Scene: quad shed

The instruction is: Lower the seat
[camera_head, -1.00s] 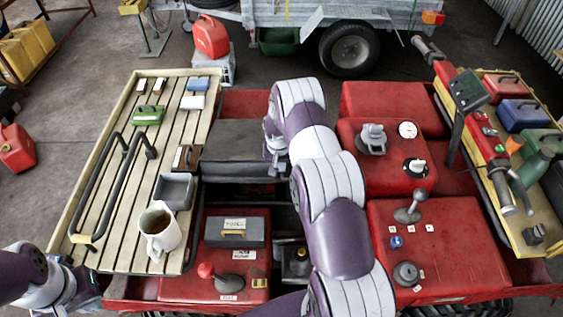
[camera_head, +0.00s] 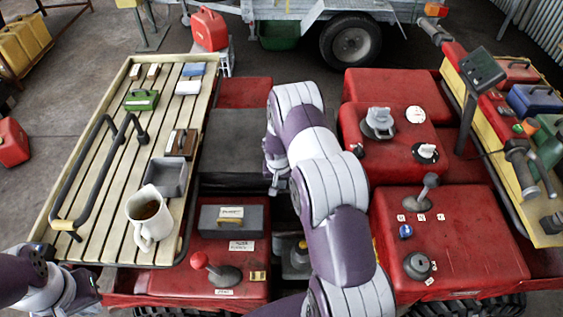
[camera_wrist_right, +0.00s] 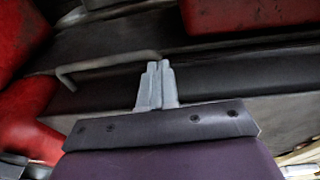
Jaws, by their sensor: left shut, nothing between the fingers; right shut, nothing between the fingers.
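The seat (camera_head: 234,140) is a dark grey pad in the middle of the red vehicle, between the slatted rack and the red panels. From the head view I cannot tell its exact tilt. My right gripper (camera_head: 277,184) is shut and empty at the seat's right front edge. In the right wrist view its closed fingertips (camera_wrist_right: 158,68) point at a long dark surface, with a thin bent metal bar (camera_wrist_right: 105,63) beside them; contact is unclear. My left gripper (camera_head: 84,292) is shut and empty at the lower left, below the rack, partly cut off.
The slatted rack (camera_head: 105,165) left of the seat carries a white mug (camera_head: 148,220), a grey bin (camera_head: 168,177) and small cases. A red knob lever (camera_head: 213,267) and grey box (camera_head: 235,221) stand in front of the seat. A lever (camera_head: 426,190) rises on the right panel.

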